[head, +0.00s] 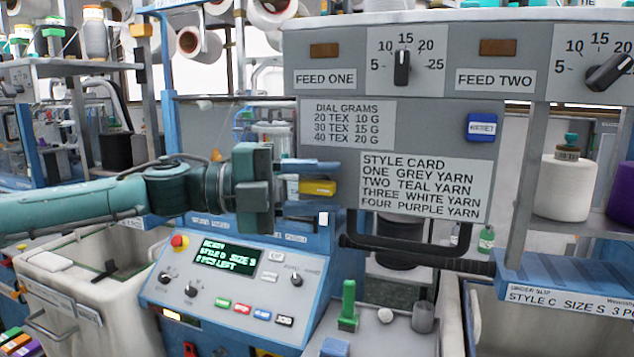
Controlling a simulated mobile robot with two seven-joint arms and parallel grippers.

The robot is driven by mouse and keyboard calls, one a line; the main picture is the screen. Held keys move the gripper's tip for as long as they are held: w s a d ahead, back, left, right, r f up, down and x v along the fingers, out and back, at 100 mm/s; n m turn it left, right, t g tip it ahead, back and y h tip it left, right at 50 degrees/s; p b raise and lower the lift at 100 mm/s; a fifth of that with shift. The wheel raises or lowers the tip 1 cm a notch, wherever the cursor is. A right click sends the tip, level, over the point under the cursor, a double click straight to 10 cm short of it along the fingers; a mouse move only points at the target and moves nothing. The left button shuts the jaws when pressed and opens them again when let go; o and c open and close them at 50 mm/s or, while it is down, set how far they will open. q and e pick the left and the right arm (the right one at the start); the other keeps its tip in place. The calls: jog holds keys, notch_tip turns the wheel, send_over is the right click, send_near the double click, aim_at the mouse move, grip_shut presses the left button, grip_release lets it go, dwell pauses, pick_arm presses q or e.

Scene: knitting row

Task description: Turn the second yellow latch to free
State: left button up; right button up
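One yellow latch (318,188) shows on the machine, left of the style card and below the dial grams card; it lies roughly level. No second yellow latch can be made out. My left gripper (322,178) reaches in from the left with its fingers at this latch, one finger running just above it. The lower finger is hard to make out, so I cannot tell whether the fingers touch or grip the latch. My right gripper is not in view.
A control panel (228,290) with a lit screen stands below my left arm. A dark bar handle (420,257) juts out below the style card (425,187). Pale bins stand at left and right. The feed panel (345,110) with dials is above.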

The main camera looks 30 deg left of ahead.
pick_arm(q)
grip_shut()
dwell(0.3)
